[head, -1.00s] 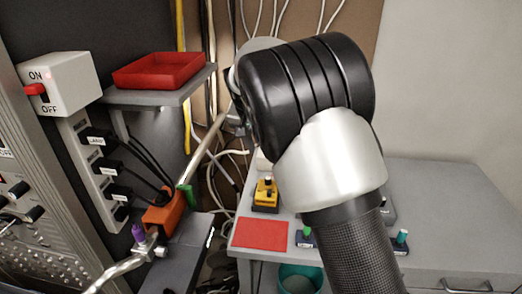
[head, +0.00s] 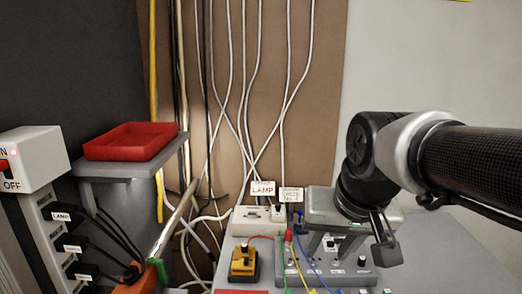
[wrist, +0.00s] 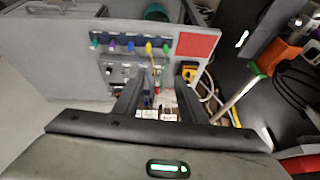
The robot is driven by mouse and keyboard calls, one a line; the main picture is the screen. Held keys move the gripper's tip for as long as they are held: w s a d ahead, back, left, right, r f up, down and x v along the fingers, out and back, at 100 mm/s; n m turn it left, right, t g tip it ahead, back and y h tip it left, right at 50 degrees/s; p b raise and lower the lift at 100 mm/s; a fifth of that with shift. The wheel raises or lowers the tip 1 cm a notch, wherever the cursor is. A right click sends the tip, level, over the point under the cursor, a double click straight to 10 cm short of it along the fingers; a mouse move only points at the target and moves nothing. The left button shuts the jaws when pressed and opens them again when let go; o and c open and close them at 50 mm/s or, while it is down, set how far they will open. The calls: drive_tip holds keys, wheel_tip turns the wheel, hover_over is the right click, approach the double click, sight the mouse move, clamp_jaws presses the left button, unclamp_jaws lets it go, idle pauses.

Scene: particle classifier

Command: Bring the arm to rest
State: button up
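My gripper (head: 347,248) hangs at the end of my arm, over the grey control box (head: 325,268) at the right of the head view. In the wrist view my gripper (wrist: 158,82) shows two dark fingers spread apart, with nothing visibly held between them. Cables and part of the box show beyond the fingers. My arm reaches in from the right edge of the head view and bends down at a black joint. Whether the fingertips touch the box or its cables cannot be told.
A red tray (head: 130,141) sits on a grey shelf (head: 130,170) at left. A switch box (head: 35,160) and plugged LAMP strip (head: 62,228) stand left of it. A yellow-black device (head: 243,262) and a white socket box (head: 256,221) are left of my gripper. Loose cables hang behind.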

drive_tip(key=s+d+f+n, duration=0.1)
drive_tip(key=s+d+f, duration=0.15)
drive_tip(key=s, duration=0.55)
wheel_tip(320, 180, up, 12)
drive_tip(key=p, duration=1.2)
drive_tip(key=shift+s+a+t+h, duration=0.15)
drive_tip(key=shift+a+t+h, duration=0.05)
drive_tip(key=shift+t+h, duration=0.1)
drive_tip(key=shift+c, duration=0.9)
drive_tip(key=shift+a, duration=0.1)
